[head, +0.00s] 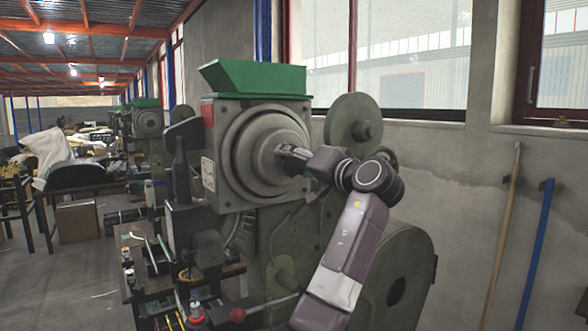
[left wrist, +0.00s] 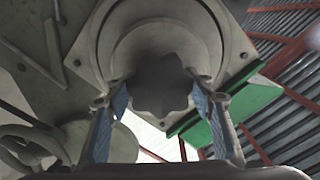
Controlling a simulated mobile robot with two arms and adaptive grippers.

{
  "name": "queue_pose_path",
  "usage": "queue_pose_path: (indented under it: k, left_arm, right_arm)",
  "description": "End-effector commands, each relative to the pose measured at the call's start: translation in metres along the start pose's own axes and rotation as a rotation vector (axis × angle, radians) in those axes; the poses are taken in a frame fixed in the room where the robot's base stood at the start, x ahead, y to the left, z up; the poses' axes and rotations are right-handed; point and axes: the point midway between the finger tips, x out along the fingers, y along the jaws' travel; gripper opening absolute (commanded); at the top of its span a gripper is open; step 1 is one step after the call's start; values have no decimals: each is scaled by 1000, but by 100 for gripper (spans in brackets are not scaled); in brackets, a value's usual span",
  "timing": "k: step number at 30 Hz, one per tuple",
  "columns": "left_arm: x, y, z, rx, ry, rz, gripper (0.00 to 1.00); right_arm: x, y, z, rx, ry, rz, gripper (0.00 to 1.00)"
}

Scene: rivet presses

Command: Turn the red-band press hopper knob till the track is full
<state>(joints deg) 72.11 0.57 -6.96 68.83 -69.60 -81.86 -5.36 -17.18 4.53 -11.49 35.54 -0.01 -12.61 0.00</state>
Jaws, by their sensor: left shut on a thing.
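The press (head: 228,200) stands in the middle of the head view, with a green hopper (head: 255,78) on top and a red patch (head: 207,113) at its upper left corner. A large round drum (head: 258,150) is on its face. My left gripper (head: 284,151) is at the drum's centre, its fingers around the knob. In the left wrist view the dark lobed knob (left wrist: 162,84) sits between the two blue-padded fingers, and the gripper is shut on it. In the head view the gripper mostly hides the knob. I cannot make out the track or any rivets. My right gripper is not in view.
A flywheel (head: 352,120) stands behind the press on the right, and a large wheel guard (head: 408,275) is low beside my arm. A red ball-ended lever (head: 238,314) sticks out at the front. A wooden pole (head: 503,230) and a blue pole (head: 535,250) lean on the wall.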

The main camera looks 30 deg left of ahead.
Motion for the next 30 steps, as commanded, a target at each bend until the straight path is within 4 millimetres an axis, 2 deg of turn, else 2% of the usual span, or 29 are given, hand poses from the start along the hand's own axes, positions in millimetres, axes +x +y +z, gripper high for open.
queue_pose_path:
  k: [12, 29, 30]
  left_arm:
    - [0, 4, 4, -199, -10, 6, 25]
    - [0, 5, 4, -230, -11, 6, 25]
    - [0, 5, 4, -229, -11, 6, 50]
  right_arm:
    - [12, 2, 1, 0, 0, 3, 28]
    - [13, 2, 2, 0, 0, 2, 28]
    - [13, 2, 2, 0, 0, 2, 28]
